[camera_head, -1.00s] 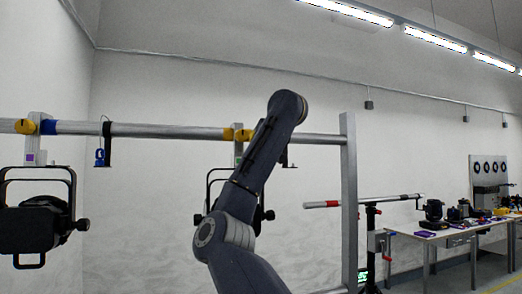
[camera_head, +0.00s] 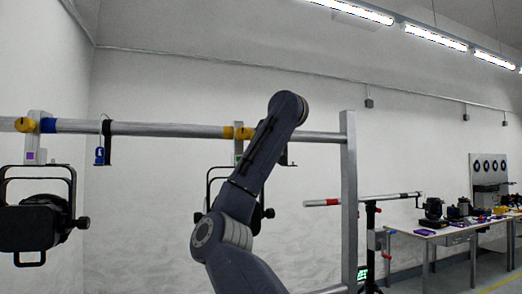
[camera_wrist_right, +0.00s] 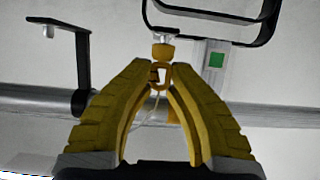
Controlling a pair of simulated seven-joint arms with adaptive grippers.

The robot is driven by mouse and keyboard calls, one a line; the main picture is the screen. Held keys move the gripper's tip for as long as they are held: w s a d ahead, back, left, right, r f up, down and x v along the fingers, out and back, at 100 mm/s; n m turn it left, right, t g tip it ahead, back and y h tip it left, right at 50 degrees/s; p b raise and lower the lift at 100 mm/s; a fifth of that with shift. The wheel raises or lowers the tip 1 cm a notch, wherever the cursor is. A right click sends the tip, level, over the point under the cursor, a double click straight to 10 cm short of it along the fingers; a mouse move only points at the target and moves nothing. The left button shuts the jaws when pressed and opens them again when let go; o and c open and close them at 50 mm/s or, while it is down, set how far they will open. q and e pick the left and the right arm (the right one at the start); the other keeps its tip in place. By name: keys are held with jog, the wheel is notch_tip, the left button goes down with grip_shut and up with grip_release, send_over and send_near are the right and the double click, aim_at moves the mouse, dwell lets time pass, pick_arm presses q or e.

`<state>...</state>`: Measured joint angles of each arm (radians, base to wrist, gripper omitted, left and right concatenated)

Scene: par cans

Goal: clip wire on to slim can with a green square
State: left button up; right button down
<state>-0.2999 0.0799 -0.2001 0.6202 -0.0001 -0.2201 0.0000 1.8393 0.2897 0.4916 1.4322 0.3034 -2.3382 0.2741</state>
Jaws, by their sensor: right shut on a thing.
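The can with the green square hangs from the pipe in the head view, its black yoke (camera_head: 209,190) partly hidden behind my arm. Its green square (camera_wrist_right: 216,60) shows on a pale hanger in the right wrist view, where a dark yoke (camera_wrist_right: 205,14) is at the top. My right gripper (camera_wrist_right: 158,75) is shut on a small yellow clip (camera_wrist_right: 159,73) of the wire (camera_wrist_right: 148,112), with thin pale strands trailing below. The clip is just below a yellow knob (camera_wrist_right: 163,51); I cannot tell whether they touch. My left gripper is in neither view.
A grey pipe (camera_head: 170,130) runs across with an upright post (camera_head: 349,200). Another black can (camera_head: 35,225) with a purple square (camera_head: 30,157) hangs at left. A blue item (camera_head: 99,156) hangs by a black bracket (camera_head: 107,140). A work table (camera_head: 440,236) stands at right.

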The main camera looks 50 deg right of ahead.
jog(key=shift+f, duration=0.5)
dwell(1.1)
jog(key=c, duration=1.3)
grip_release()
jog(key=shift+o, duration=0.2)
